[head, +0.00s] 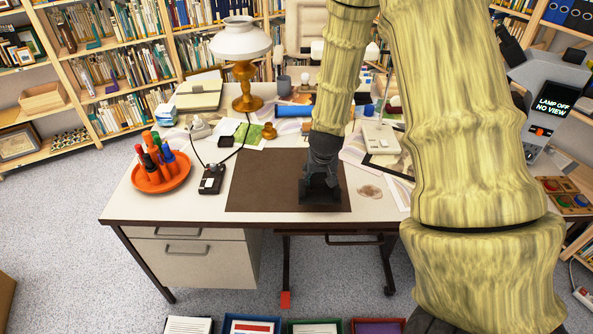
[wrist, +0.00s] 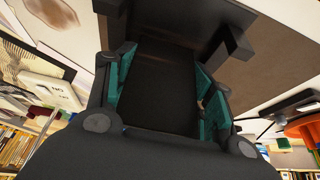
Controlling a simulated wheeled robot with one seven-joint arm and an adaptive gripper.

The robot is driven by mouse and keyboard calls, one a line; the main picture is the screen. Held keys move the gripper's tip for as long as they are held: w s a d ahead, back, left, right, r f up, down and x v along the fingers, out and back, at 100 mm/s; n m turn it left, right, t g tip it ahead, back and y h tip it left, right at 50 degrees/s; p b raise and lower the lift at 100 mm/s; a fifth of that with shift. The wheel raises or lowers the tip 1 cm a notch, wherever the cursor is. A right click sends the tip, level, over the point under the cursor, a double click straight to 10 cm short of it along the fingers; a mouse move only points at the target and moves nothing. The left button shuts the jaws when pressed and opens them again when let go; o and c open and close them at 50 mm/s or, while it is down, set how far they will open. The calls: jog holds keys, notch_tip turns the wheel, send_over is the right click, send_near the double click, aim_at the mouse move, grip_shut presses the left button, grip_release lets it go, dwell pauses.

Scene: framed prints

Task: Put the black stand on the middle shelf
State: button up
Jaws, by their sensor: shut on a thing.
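The black stand (head: 321,190) is at the right part of the brown desk pad (head: 262,180) in the head view. It is dark, with a flat plate and a short prong. My gripper (head: 323,150) comes down on it from above and is shut on it. In the wrist view the stand (wrist: 158,85) sits between the two teal pads of my gripper (wrist: 160,95). I cannot tell whether the stand touches the pad. Bookshelves (head: 68,55) stand at the back left; which board is the middle shelf is not clear.
An orange tray (head: 178,182) of pens, a black box (head: 211,180) with a cord and a brass lamp (head: 243,85) stand left on the desk. Small items crowd its back. Floor is clear at the left. More shelves (head: 572,150) stand at the right.

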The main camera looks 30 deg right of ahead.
jog(key=w, duration=0.2)
jog(key=w+a+p, duration=0.1)
jog(key=w, duration=0.2)
jog(key=w+a, duration=0.1)
jog(key=w, duration=0.2)
jog(key=shift+w+a+f+p, duration=0.15)
jog(key=shift+w+f+p, duration=0.05)
jog(key=shift+f+p, duration=0.2)
jog(key=shift+w+a+f, duration=0.1)
jog(key=shift+f, duration=0.15)
jog(key=shift+f+p, duration=0.45)
jog(key=shift+f, duration=1.05)
jog(key=shift+f, duration=0.1)
jog(key=o, duration=1.2)
jog(key=shift+f, duration=0.1)
jog(key=shift+r, duration=0.3)
jog(key=shift+b+v, duration=0.7)
jog(key=shift+v, duration=5.2)
